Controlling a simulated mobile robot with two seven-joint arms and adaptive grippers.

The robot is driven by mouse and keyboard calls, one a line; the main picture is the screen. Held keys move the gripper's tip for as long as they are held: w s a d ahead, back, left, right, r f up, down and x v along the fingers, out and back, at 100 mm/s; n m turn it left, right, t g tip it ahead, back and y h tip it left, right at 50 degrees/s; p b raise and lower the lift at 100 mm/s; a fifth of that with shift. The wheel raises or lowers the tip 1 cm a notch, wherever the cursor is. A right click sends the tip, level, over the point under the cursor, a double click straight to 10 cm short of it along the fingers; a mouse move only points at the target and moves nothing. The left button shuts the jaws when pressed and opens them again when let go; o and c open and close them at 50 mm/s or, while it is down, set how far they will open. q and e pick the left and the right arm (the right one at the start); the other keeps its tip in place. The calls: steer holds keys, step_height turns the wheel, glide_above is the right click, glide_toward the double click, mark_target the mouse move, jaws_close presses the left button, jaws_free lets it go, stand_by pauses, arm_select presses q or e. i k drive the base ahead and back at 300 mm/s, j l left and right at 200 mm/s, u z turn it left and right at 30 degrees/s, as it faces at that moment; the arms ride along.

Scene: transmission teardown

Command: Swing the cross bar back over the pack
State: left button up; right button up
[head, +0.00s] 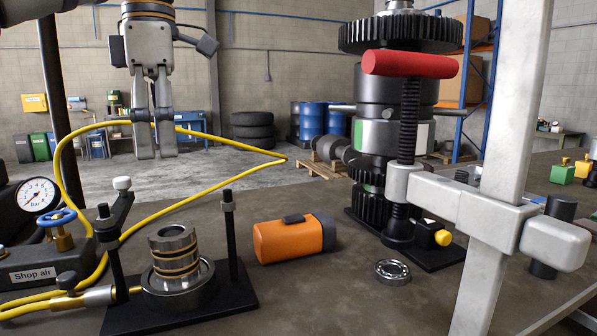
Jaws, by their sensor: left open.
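The pack (174,262) is a stack of steel and bronze-coloured rings in a round black seat on a black base plate (240,305). A black post stands on each side of it. The black cross bar (117,214) runs from the top of the left post back and away, with a pale knob (122,183) at its far end. It is clear of the pack's top. My left gripper (155,155) points down above and behind the fixture. Its fingers are apart and empty, touching nothing I can see. My right gripper is not in view.
A yellow hose (200,205) loops behind the fixture to a gauge (38,195) and blue valve at left. An orange object (290,240) and a bearing (392,271) lie right. The black gear stack (390,110) and a pale metal frame (500,180) stand further right.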

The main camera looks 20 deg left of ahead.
mark_target(121, 207)
steer(key=k, duration=2)
